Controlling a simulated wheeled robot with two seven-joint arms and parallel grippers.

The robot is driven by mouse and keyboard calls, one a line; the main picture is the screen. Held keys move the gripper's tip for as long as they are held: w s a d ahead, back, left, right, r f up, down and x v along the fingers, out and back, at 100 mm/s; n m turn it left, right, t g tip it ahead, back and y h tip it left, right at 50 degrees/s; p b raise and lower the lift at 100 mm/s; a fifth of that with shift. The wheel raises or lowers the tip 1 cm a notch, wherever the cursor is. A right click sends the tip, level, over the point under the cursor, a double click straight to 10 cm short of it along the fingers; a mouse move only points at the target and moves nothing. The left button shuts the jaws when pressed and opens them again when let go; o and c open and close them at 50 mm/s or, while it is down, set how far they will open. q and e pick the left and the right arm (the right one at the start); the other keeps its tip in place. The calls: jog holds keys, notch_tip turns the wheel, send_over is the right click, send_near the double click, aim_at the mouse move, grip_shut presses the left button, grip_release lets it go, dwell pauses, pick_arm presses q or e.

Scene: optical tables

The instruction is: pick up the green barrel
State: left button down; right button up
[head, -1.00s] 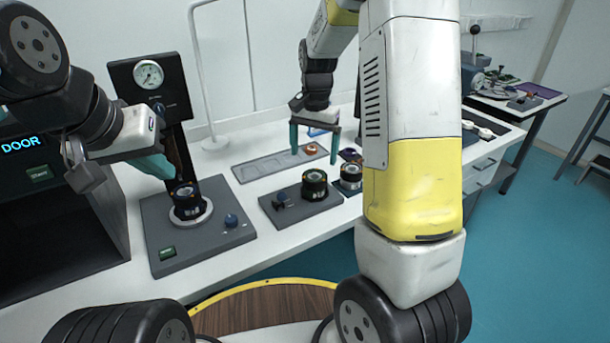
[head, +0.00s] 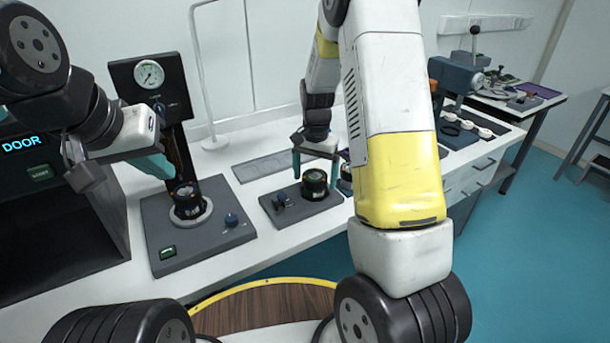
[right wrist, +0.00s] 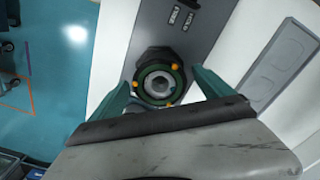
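The green barrel (head: 314,184) is a short dark cylinder standing upright on a grey fixture plate (head: 328,203). In the right wrist view the barrel (right wrist: 160,84) shows a green ring, orange dots and a pale round centre. My right gripper (head: 315,168) is open above it, with one teal finger on each side; in the right wrist view the gripper (right wrist: 164,84) has gaps on both sides of the barrel. Whether the fingertips are level with the barrel is hard to tell. My left gripper (head: 155,165) is by the gauge stand; its finger opening is not clear.
A gauge press (head: 150,75) with a grey base (head: 200,240) holds another dark cylinder (head: 188,202) at left. A grey recessed tray (head: 262,166) lies behind the fixture. My right arm hides part of the bench to the right. A blue device (head: 455,75) stands further right.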

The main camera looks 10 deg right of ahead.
grip_shut()
jog(key=shift+r, duration=0.15)
